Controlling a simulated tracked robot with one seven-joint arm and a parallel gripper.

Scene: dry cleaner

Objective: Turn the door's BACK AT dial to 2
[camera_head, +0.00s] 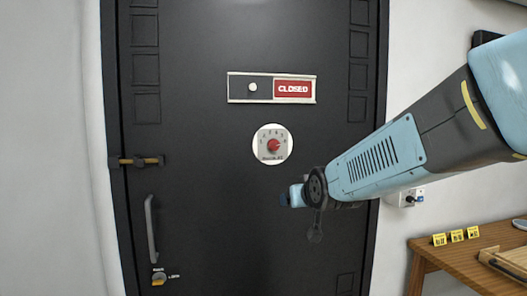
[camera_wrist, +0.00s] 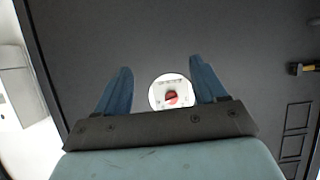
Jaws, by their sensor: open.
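The BACK AT dial (camera_head: 273,145) is a white round plate with a red knob, mounted on the dark door (camera_head: 210,200) below the CLOSED slider sign. Numbers ring the knob, but they are too small to read surely, so I cannot tell its setting. In the wrist view the dial (camera_wrist: 171,92) shows between the fingertips, nearer the right one, and the red knob is clear of both fingers. My gripper (camera_wrist: 160,80) is open and empty, pointed at the door. In the head view my gripper (camera_head: 290,197) is below and right of the dial, apart from it.
A sliding sign (camera_head: 272,88) reads CLOSED above the dial. A bolt (camera_head: 138,161), a vertical handle (camera_head: 151,229) and a small lower knob (camera_head: 159,277) are at the door's left. A wooden table (camera_head: 480,255) with yellow tags (camera_head: 456,236) stands at the lower right.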

